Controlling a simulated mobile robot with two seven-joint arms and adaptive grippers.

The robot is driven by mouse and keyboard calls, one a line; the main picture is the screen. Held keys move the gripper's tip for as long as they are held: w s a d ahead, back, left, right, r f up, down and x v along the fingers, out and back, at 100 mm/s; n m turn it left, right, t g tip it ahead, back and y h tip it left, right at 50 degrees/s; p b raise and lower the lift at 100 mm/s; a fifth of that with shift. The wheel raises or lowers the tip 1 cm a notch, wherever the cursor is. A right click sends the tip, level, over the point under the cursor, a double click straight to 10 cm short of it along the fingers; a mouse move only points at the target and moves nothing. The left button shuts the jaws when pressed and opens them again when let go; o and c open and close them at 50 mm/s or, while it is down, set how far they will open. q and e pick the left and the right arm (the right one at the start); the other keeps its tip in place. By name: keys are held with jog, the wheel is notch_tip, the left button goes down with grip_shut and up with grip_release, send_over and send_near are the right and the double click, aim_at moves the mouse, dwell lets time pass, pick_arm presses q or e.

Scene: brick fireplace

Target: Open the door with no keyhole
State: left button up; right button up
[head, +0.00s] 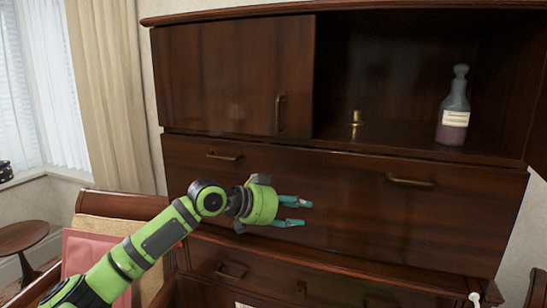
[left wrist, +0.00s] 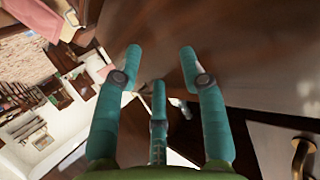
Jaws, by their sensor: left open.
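A dark wooden cabinet door (head: 225,78) fills the upper left of the cabinet in the head view. It looks shut and has an upright brass handle (head: 279,114) near its right edge. I see no keyhole on it at this size. My left gripper (head: 302,212) is open and empty, below and slightly right of that handle, in front of the wide drawer (head: 345,185). In the left wrist view its teal fingers (left wrist: 160,62) are spread before brown wood. A brass handle (left wrist: 299,158) shows there at the lower right; I cannot tell which one. My right gripper is out of view.
Right of the door is an open compartment with a small brass object (head: 355,122) and a stoppered bottle (head: 454,110). The wide drawer has two brass handles (head: 224,156). A chair (head: 105,205) with a pink cushion and a round side table (head: 22,237) stand at the left.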

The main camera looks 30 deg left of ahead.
pick_arm(q)
jog(key=s+a+r+n+t, duration=0.1)
jog(key=a+r+t, duration=0.35)
jog(key=r, duration=0.85)
jog(key=n, duration=0.1)
send_near(277, 114)
jog(key=w, duration=0.2)
jog(key=p+x, duration=0.2)
jog(key=x, duration=0.1)
jog(key=p+x, duration=0.2)
jog(key=x, duration=0.1)
jog(key=shift+d+r, duration=0.2)
jog(key=shift+d, duration=0.25)
jog(key=shift+w+d+f+p, duration=0.1)
jog(key=shift+w+d+p, duration=0.05)
jog(key=shift+w+p, duration=0.25)
jog(key=shift+f, duration=0.1)
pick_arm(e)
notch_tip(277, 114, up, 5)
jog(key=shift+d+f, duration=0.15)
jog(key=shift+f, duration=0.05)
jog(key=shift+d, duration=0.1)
pick_arm(q)
grip_shut()
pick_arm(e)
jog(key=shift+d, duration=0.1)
